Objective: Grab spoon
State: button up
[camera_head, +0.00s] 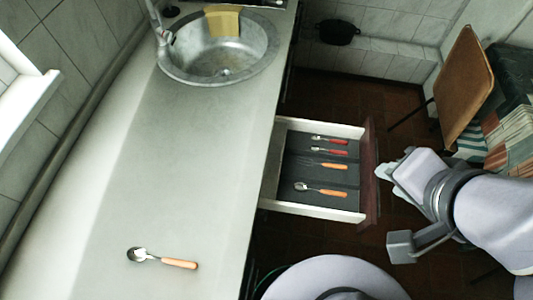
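A metal spoon with an orange handle (178,263) lies on the grey countertop at the lower left, its bowl to the left. Another orange-handled spoon (330,192) lies in the front part of the open drawer (312,208). My gripper (384,171) is just right of the drawer's dark red front panel, apart from both spoons. The fingertips are small and close together in this view, so I cannot tell whether they are open. I see nothing held in them.
Several other utensils with red or orange handles (335,151) lie in the drawer. A round metal sink (218,62) with a yellow cloth-like item (224,22) is at the top. A wooden chair (464,82) stands at right. The countertop between sink and spoon is clear.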

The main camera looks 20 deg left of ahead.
aim_at(135, 254)
jog(key=u, duration=3)
jog(key=l+u, duration=0.1)
jog(key=u, duration=0.3)
jog(key=l+u, duration=0.15)
jog(key=u, duration=0.2)
jog(key=l+u, duration=0.1)
jog(key=u, duration=0.3)
jog(key=l+u, duration=0.1)
jog(key=u, duration=0.25)
